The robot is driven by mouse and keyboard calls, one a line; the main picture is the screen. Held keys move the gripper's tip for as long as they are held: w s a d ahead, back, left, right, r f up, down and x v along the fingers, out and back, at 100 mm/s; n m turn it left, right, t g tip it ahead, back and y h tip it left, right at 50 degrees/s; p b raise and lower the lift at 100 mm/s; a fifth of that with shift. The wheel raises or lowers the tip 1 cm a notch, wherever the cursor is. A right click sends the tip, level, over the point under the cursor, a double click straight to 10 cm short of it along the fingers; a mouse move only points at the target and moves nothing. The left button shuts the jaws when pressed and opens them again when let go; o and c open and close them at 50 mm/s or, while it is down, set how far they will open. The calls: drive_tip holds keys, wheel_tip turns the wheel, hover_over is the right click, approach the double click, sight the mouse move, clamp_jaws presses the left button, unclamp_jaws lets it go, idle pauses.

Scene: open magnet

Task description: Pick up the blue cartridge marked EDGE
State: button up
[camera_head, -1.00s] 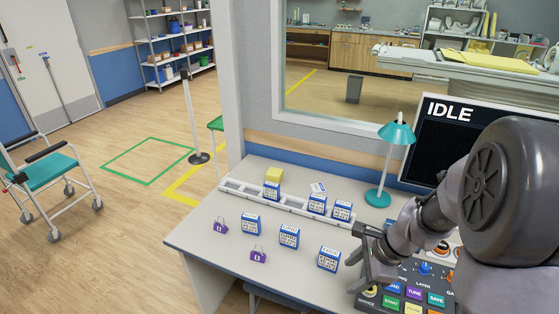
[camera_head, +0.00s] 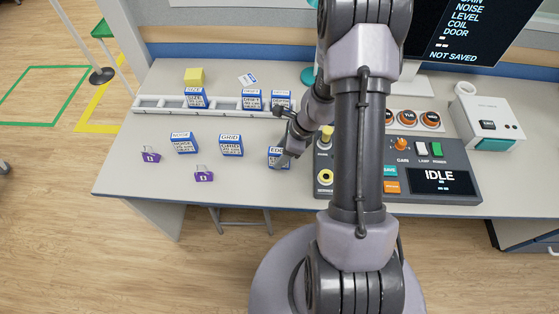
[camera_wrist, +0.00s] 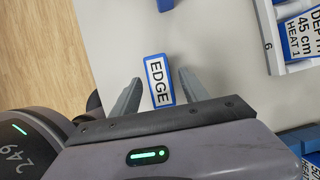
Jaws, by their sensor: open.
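The blue cartridge marked EDGE (camera_head: 277,161) stands on the table, just left of the control console, with a white label on its face. In the wrist view the EDGE cartridge (camera_wrist: 158,72) sits between the two grey fingers, with a visible gap on the right side and a gap on the left. My gripper (camera_wrist: 160,88) is open around it. In the head view my gripper (camera_head: 290,150) reaches down at the cartridge and partly hides it. Whether the fingers reach low enough along its sides is hard to tell.
Cartridges GRID (camera_head: 231,145) and NOISE (camera_head: 183,143) stand to the left, with two purple tagged pieces (camera_head: 203,174) in front. A white rack (camera_head: 225,106) holding several cartridges lies behind. The console (camera_head: 440,160) is close on the right.

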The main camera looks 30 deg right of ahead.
sight(276, 159)
drive_tip(key=b+x, duration=0.2)
drive_tip(key=x, duration=0.2)
drive_tip(key=shift+w+f, duration=0.1)
drive_tip(key=shift+f, duration=0.15)
drive_tip(key=shift+r, duration=0.15)
drive_tip(key=shift+c, duration=0.4)
clamp_jaws()
drive_tip(key=shift+r, duration=0.1)
